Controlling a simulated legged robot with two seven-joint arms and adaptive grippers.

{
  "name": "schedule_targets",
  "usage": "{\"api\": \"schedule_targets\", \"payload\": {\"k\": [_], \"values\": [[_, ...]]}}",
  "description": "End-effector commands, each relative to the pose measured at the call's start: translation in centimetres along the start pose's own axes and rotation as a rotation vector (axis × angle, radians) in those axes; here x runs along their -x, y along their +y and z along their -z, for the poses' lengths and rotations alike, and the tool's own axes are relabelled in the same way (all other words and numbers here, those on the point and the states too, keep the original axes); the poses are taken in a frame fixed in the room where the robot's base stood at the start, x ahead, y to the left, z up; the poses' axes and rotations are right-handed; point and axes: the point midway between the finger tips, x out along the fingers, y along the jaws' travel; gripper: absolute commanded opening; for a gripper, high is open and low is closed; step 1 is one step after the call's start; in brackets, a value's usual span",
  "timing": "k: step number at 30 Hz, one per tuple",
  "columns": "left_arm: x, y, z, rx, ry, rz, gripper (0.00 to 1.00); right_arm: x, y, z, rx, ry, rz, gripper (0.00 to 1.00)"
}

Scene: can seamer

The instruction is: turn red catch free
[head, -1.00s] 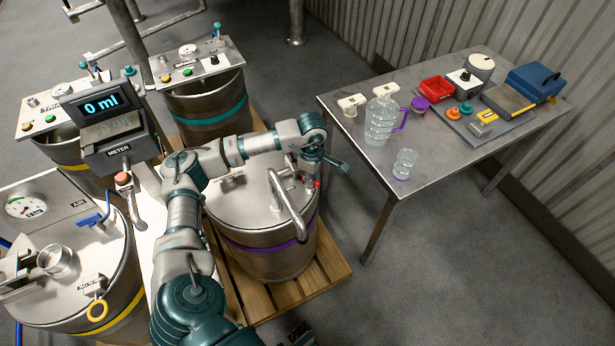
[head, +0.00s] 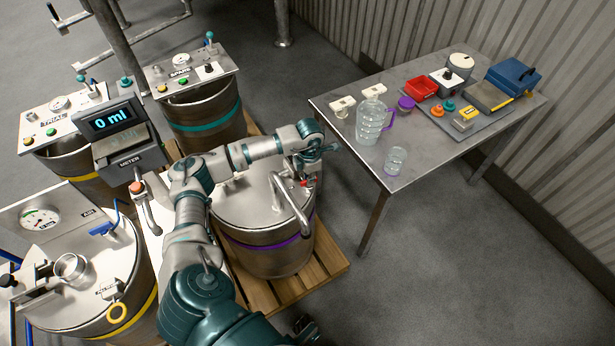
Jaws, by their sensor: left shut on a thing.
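The red catch (head: 304,183) is a small red piece at the right rim of the lidded steel drum (head: 243,212) with the purple band, in the middle of the head view. My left gripper (head: 308,170) points down at that rim, right at the catch. It is shut on the red catch, though its fingers hide most of the contact. A curved metal handle (head: 291,208) stands on the lid beside it. A small dark part, likely of my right gripper (head: 305,328), shows at the bottom edge; its fingers are not clear.
The drum stands on a wooden pallet (head: 327,265). A meter (head: 128,160) reading 0 ml and other drums stand left and behind. A steel table (head: 413,177) with a jug (head: 370,122) and a cup (head: 396,160) is at right, with open floor between.

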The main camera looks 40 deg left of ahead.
Motion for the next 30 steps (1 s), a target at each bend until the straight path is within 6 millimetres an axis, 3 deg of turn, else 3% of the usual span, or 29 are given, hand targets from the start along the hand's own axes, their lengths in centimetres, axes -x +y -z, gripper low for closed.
{"api": "schedule_targets", "payload": {"k": [1,9,25,26,28,30], "values": [[0.7,0.4,-0.1,0.029,-0.008,-0.010,0.00,-0.2,0.0,0.0,0.000,-0.006,-0.001,0.40],[0.5,0.5,-0.1,0.120,-0.008,-0.010,0.00,-2.1,-0.1,0.2,0.001,-0.005,0.001,0.40],[0.5,0.5,-0.1,0.142,-0.010,-0.010,0.00,-2.8,0.0,0.3,0.002,-0.005,0.001,0.40],[0.5,0.5,-0.1,0.142,-0.010,-0.010,0.16,-2.8,0.0,0.3,0.002,-0.005,0.001,0.40],[0.5,0.5,-0.1,0.142,-0.010,-0.010,0.34,-2.8,0.0,0.3,0.002,-0.005,0.001,0.40],[0.4,0.4,-0.1,0.140,-0.008,-0.008,0.36,-2.8,0.0,0.3,0.002,-0.005,0.001,0.40]]}}
